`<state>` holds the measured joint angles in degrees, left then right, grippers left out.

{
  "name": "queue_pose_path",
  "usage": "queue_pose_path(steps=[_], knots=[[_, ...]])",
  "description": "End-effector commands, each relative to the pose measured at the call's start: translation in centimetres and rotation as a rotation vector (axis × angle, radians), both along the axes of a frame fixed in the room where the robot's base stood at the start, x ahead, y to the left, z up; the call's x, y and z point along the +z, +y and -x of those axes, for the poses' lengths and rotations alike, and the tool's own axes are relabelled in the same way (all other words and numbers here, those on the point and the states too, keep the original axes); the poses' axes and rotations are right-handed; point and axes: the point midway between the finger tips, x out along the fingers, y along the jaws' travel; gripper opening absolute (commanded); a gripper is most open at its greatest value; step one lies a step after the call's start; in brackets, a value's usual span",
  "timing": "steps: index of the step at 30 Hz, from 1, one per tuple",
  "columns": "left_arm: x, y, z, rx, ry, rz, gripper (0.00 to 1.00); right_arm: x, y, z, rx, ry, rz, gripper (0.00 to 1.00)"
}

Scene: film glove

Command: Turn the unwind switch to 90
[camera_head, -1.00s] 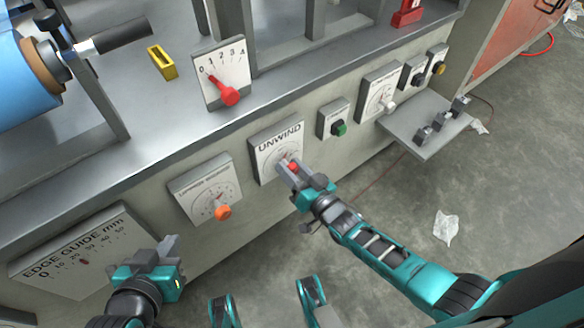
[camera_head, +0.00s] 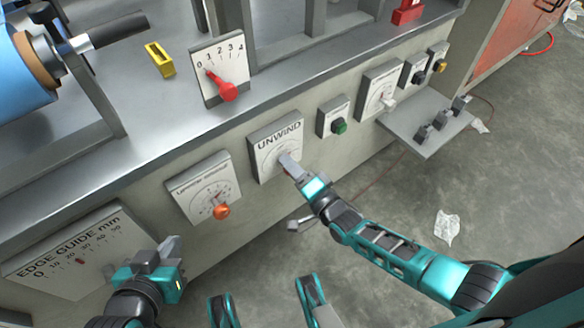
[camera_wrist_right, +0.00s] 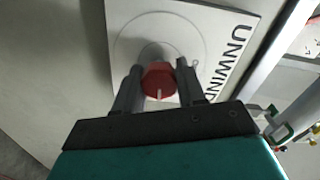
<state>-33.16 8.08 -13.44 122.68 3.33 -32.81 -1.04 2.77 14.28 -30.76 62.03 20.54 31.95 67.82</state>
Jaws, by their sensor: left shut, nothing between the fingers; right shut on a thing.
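The unwind switch is a red knob (camera_wrist_right: 159,80) on a white plate marked UNWIND (camera_head: 266,148) on the machine's front panel. My right gripper (camera_wrist_right: 158,82) is shut on the knob, with one finger on each side of it in the right wrist view. A pale line shows on the knob's near side there. In the head view the right gripper (camera_head: 289,165) covers the knob, so its pointer against the scale cannot be read. My left gripper (camera_head: 168,248) is shut and empty, in front of the edge guide plate (camera_head: 75,248) at the lower left.
An orange knob (camera_head: 221,211) on a dial plate sits left of the unwind plate. A green button (camera_head: 339,126) and another dial (camera_head: 381,88) sit to its right. A red lever (camera_head: 228,91) stands above. A small shelf (camera_head: 426,128) juts out at right.

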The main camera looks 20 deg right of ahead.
Motion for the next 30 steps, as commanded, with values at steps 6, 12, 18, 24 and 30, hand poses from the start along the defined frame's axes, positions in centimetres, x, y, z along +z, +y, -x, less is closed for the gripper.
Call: queue_pose_path(steps=[6,12,18,24,30], knots=[[0.01,-0.06,-0.17,-0.001,-0.006,0.001,0.0,0.11,-0.06,-0.15,-0.001,0.024,-0.077,0.09],[0.19,-0.06,-0.29,-0.001,-0.01,0.003,0.0,0.13,-0.05,-0.16,-0.001,0.035,-0.106,0.09],[0.24,-0.06,-0.32,-0.001,-0.011,0.003,0.0,0.15,-0.06,-0.17,-0.002,0.036,-0.11,0.09],[0.25,-0.04,-0.33,0.0,-0.011,0.002,0.0,0.16,-0.07,-0.17,-0.002,0.036,-0.11,0.09],[0.24,-0.01,-0.34,0.001,-0.011,0.003,0.0,0.09,-0.05,-0.11,-0.001,0.037,-0.108,0.59]])
